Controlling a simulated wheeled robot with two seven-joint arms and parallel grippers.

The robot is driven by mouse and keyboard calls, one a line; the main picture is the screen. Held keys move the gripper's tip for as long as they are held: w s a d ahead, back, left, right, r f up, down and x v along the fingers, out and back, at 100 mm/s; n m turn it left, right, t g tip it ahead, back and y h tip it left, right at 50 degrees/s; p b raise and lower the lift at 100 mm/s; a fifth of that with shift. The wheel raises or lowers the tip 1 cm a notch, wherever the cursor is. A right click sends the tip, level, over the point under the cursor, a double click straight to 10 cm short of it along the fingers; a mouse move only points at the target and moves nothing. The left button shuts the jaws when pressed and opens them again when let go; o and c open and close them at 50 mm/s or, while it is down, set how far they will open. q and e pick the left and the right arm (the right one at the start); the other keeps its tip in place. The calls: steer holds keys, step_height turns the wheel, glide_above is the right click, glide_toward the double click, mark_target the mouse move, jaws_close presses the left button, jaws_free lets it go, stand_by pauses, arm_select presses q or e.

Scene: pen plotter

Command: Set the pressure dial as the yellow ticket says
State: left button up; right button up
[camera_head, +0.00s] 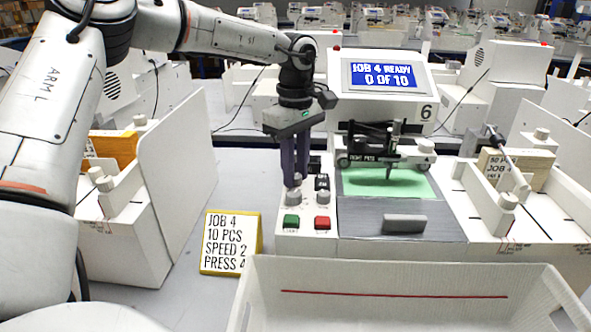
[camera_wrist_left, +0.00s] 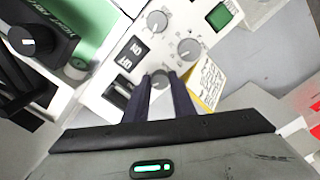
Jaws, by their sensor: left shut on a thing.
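The yellow ticket (camera_head: 229,243) stands on the table and reads JOB 4, 10 PCS, SPEED 2, PRESS; the last digit looks like a 4, partly hidden by the tray. It also shows in the left wrist view (camera_wrist_left: 205,84). My left gripper (camera_head: 294,180) points down at the machine's control panel. In the left wrist view its fingers (camera_wrist_left: 159,80) are shut on a grey dial (camera_wrist_left: 160,77). Its label and setting are hidden. Two other dials, one (camera_head: 293,198) in front of the gripper and one (camera_head: 322,198) to its right, are free. My right gripper is out of view.
The panel has a green button (camera_head: 291,221), a red button (camera_head: 322,223) and an ON/OFF switch (camera_wrist_left: 118,92). The screen (camera_head: 382,75) reads JOB 4 READY, 0 OF 10. A white tray (camera_head: 400,268) stands in front. The plotter carriage (camera_head: 385,150) is to the right.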

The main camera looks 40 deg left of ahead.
mark_target(296, 176)
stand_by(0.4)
arm_select(q)
steer(key=o, duration=0.8)
step_height(296, 176, up, 10)
steer(key=shift+r, duration=0.2)
steer(key=shift+f, duration=0.1)
